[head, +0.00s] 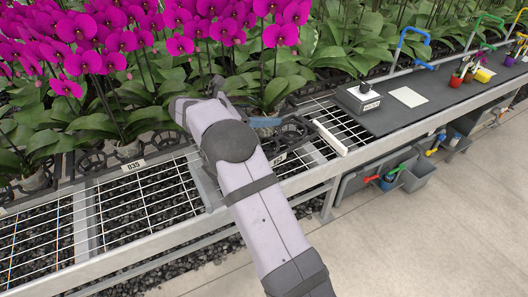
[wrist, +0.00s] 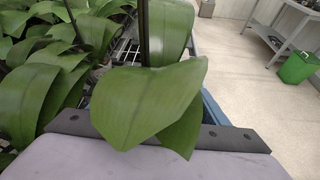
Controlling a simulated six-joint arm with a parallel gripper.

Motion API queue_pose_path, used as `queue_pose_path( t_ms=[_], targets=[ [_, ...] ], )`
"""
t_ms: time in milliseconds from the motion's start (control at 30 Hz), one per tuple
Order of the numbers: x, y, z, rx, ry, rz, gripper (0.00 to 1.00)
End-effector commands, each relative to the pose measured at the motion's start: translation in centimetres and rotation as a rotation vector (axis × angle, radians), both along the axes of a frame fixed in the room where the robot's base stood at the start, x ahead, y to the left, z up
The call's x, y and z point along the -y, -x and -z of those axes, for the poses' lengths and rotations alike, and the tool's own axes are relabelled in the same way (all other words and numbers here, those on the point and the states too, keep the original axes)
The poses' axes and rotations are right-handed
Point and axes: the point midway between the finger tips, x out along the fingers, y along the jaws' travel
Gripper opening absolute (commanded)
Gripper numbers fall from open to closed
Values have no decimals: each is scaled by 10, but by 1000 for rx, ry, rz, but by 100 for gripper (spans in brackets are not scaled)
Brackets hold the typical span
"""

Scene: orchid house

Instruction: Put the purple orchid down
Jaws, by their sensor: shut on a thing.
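The purple orchid (head: 277,93) at my gripper has broad green leaves and tall stems with magenta blooms (head: 281,30). It looks upright at the back of the mesh bench (head: 140,205). Its leaves (wrist: 150,95) fill the middle of the wrist view and hide its pot and most of my fingers. My gripper (head: 264,122) is shut on the orchid, low down below the leaves; a blue finger part shows in the head view. I cannot tell whether the pot touches a support.
Other magenta orchids (head: 80,60) crowd the left and back. A black slotted tray (head: 292,137) lies beside my gripper, with a white bar (head: 330,138) to its right. Farther right are a scale (head: 358,98), a white sheet (head: 408,97) and small pots. The front mesh is bare.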

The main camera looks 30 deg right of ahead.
Motion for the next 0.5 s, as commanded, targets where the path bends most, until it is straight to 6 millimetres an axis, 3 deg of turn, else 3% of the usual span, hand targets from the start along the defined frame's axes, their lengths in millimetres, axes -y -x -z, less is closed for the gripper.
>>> queue_pose_path(
  t_ms=[500],
  targets=[
    [0, 0, 59, -1, 3, 0, 28]
  ],
)
